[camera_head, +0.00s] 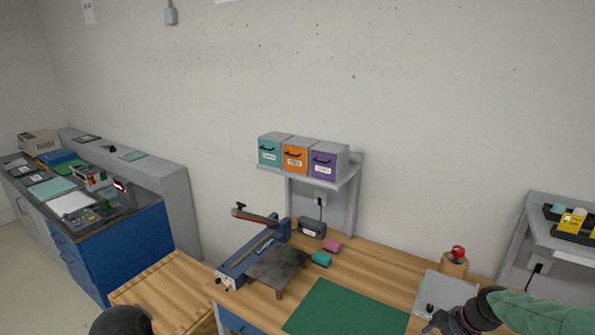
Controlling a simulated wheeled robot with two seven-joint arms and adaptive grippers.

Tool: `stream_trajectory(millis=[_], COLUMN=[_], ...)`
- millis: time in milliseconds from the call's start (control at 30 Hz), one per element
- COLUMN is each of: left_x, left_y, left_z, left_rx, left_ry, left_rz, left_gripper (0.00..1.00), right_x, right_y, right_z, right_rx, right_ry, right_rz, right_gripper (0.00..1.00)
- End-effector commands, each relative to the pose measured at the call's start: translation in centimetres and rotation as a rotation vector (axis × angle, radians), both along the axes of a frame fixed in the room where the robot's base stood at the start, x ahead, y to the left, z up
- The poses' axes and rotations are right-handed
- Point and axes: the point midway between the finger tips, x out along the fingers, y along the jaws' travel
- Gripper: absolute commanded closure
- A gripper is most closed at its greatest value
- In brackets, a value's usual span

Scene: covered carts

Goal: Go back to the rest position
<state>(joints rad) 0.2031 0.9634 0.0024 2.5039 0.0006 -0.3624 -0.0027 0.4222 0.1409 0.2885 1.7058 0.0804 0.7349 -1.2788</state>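My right arm comes in from the right edge with a teal cover. Its dark end, with the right gripper (450,322), is low at the bottom edge, over or in front of the grey plate (438,290) on the wooden bench. Its fingers are too small and cut off to read. A small purple bit shows beside it, and I cannot tell what it is. A dark rounded shape at the bottom left may be part of my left arm. No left gripper fingers show.
The wooden bench (370,262) holds a green mat (345,310), a blue-framed press (245,262), teal and pink blocks, and a red-topped wooden piece (455,262). Teal, orange and purple drawers (296,158) sit on a shelf. A blue cabinet (130,250) stands left, and a grey shelf (560,240) right.

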Motion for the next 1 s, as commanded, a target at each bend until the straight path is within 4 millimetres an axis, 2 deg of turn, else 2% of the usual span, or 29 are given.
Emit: stream_trajectory(millis=[267, 467, 567, 767, 867, 1000], left_x=[0.1, 0.0, 0.0, 0.1, 0.1, 0.1], left_y=[0.0, 0.0, 0.0, 0.0, 0.0, 0.0], left_z=[-1.3, -2.6, -3.6, -6.2, -7.6, -9.7], left_rx=[0.000, 0.000, 0.000, 0.000, 0.000, 0.000], left_ry=[-0.001, 0.000, 0.000, 0.000, 0.000, 0.000], left_rz=[-0.001, 0.000, 0.000, 0.000, 0.000, 0.000], left_gripper=[0.60, 0.60, 0.60, 0.60, 0.60, 0.60], right_x=[-0.1, -0.8, -1.7, -5.3, -8.2, -13.3], right_y=[2.4, 5.3, 7.4, 13.3, 16.5, 20.8], right_z=[-5.4, -11.1, -14.8, -24.5, -29.1, -35.0], right_rx=[0.029, 0.059, 0.078, 0.123, 0.144, 0.171], right_ry=[0.049, 0.106, 0.145, 0.252, 0.310, 0.398], right_rz=[-0.076, -0.163, -0.223, -0.395, -0.490, -0.637], right_gripper=[0.48, 0.48, 0.48, 0.48, 0.48, 0.48])
